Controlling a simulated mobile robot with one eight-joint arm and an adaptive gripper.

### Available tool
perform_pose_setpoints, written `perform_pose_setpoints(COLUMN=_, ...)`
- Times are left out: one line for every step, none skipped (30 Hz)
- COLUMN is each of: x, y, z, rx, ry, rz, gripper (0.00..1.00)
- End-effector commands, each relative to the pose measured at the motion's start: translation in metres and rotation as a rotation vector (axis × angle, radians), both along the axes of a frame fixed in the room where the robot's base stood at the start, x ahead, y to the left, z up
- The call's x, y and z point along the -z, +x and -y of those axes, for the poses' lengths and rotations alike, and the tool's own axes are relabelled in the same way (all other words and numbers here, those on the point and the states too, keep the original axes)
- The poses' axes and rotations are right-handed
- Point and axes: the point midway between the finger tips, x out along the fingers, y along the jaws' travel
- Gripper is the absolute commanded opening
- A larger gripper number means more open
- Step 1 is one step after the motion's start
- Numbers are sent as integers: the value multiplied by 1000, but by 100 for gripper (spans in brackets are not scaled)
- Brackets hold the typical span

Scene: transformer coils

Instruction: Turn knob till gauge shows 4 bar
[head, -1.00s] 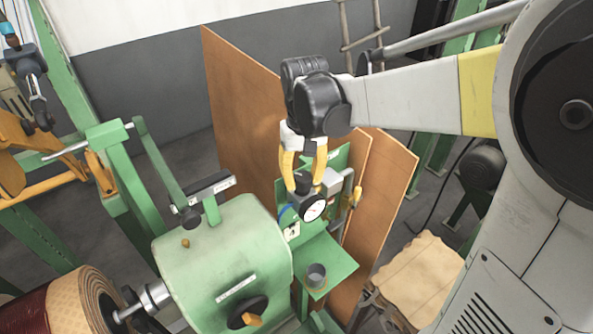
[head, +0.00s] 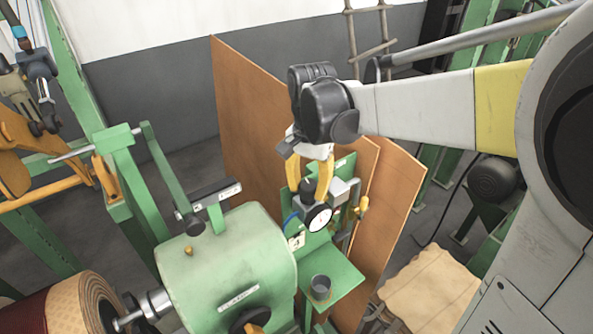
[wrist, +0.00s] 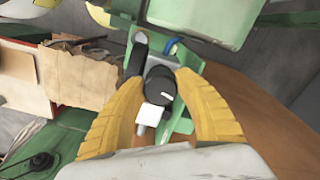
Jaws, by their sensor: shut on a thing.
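The pressure gauge (head: 318,217) has a white face and black rim and sits on the green panel (head: 343,165). Its needle is too small to read. The black knob (head: 307,187) stands just above and behind the gauge in the head view. In the wrist view the knob (wrist: 160,86) shows a white mark on its top, pointing to the right. My gripper (head: 309,184) comes down from above with its yellow fingers shut on the knob, one on each side. In the wrist view my gripper (wrist: 160,82) straddles the knob, and the gauge (wrist: 136,60) appears nearly edge-on.
A green machine housing (head: 225,265) stands close at the left. A green shelf below the panel holds a grey cup (head: 320,287). Brown boards (head: 250,120) rise behind. A small valve with a yellow handle (head: 361,207) is right of the gauge.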

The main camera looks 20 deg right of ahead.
Motion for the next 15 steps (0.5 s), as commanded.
perform_pose_setpoints(x=1, y=-1, z=0, rx=12, ry=0, rz=-1, gripper=7)
perform_pose_setpoints(x=1, y=-1, z=0, rx=19, ry=0, rz=-1, gripper=7)
perform_pose_setpoints(x=1, y=-1, z=0, rx=25, ry=0, rz=-1, gripper=7)
perform_pose_setpoints(x=1, y=-1, z=0, rx=29, ry=0, rz=-1, gripper=7)
perform_pose_setpoints(x=1, y=-1, z=0, rx=33, ry=0, rz=-1, gripper=7)
perform_pose_setpoints(x=1, y=-1, z=0, rx=37, ry=0, rz=-1, gripper=7)
perform_pose_setpoints(x=1, y=-1, z=0, rx=39, ry=0, rz=-1, gripper=7)
perform_pose_setpoints(x=1, y=-1, z=0, rx=41, ry=0, rz=-1, gripper=7)
perform_pose_setpoints(x=1, y=-1, z=0, rx=42, ry=0, rz=-1, gripper=7)
perform_pose_setpoints(x=1, y=-1, z=0, rx=43, ry=0, rz=-1, gripper=7)
perform_pose_setpoints(x=1, y=-1, z=0, rx=43, ry=0, rz=-1, gripper=7)
perform_pose_setpoints(x=1, y=-1, z=0, rx=43, ry=0, rz=-1, gripper=7)
perform_pose_setpoints(x=1, y=-1, z=0, rx=42, ry=0, rz=-1, gripper=7)
perform_pose_setpoints(x=1, y=-1, z=0, rx=42, ry=0, rz=-1, gripper=7)
perform_pose_setpoints(x=1, y=-1, z=0, rx=42, ry=0, rz=-1, gripper=7)
